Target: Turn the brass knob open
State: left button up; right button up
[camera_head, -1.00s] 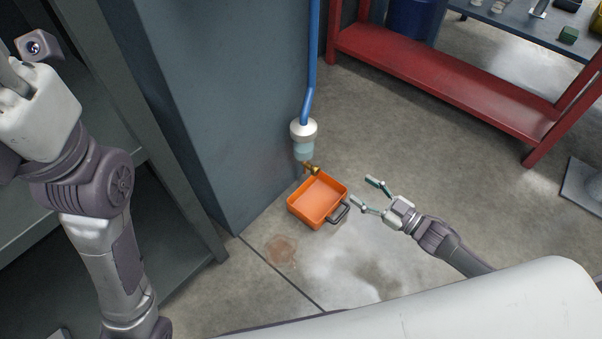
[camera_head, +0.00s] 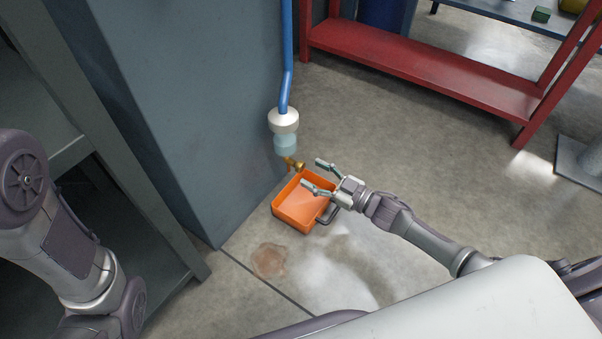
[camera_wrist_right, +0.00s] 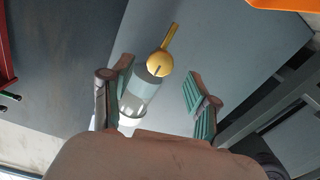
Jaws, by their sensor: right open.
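The brass knob (camera_head: 299,166) sits on a small brass valve under a clear, teal-tinted bowl (camera_head: 285,144) with a white cap, at the end of a blue pipe. In the right wrist view the round brass knob (camera_wrist_right: 160,63) shows with its narrow spout beyond it. My right gripper (camera_head: 311,173) is open and empty, with its fingertips just right of the knob, apart from it in the head view. In the wrist view the open fingers (camera_wrist_right: 162,90) stand either side of the bowl and knob; contact cannot be told. My left gripper is out of view.
An orange tray (camera_head: 279,216) with a dark handle stands on the floor below the valve and right gripper. A grey-blue cabinet wall (camera_head: 200,110) rises behind the pipe. A red-framed bench (camera_head: 420,72) stands at the back right.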

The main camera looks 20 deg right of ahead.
aim_at(303, 168)
jog(key=b+x, duration=0.1)
jog(key=x, duration=0.3)
jog(key=shift+f+b, duration=0.1)
jog(key=shift+b, duration=0.2)
jog(key=shift+w+a, duration=0.25)
